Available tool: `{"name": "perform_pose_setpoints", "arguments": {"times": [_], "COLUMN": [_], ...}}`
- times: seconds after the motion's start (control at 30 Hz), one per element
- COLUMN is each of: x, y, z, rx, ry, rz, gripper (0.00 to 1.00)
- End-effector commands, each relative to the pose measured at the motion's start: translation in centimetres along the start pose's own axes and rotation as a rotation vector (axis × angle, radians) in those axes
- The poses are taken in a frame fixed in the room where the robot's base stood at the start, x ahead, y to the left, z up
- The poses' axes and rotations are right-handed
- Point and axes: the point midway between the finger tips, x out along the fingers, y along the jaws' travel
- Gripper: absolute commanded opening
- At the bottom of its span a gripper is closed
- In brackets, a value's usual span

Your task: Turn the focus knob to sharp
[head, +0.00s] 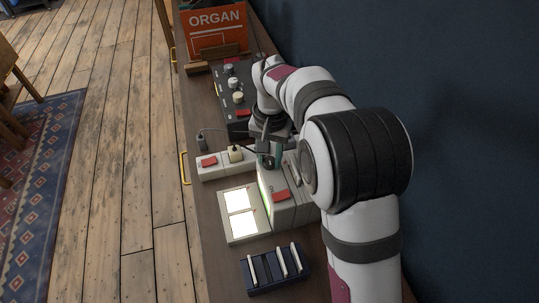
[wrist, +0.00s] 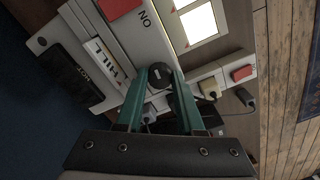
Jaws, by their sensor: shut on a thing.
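The dark round focus knob (wrist: 160,74) sits on the end of a pale grey box-shaped device (head: 276,205). In the wrist view, the two green fingers of my gripper (wrist: 160,80) are shut on the knob, one on each side. In the head view, my gripper (head: 268,158) is at the far end of the device, and the knob is hidden there. I cannot read any focus mark on the knob.
A panel with two bright windows (head: 261,236) lies left of the device. A dark rack (head: 262,287) with pale slides stands in front. A power strip (head: 222,172) with a red switch and plugs lies behind. An ORGAN sign (head: 216,35) is at the back; a dark wall (head: 450,90) is right.

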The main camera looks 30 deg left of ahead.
Motion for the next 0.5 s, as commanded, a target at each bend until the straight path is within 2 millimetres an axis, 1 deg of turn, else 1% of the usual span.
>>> {"name": "perform_pose_setpoints", "arguments": {"times": [0.2, 0.5], "x": [-0.09, -0.10], "y": [0.05, 0.04], "z": [-0.21, -0.24], "rx": [-0.061, -0.082], "ry": [0.006, 0.006], "rz": [0.000, 0.000], "gripper": [0.00, 0.00]}}
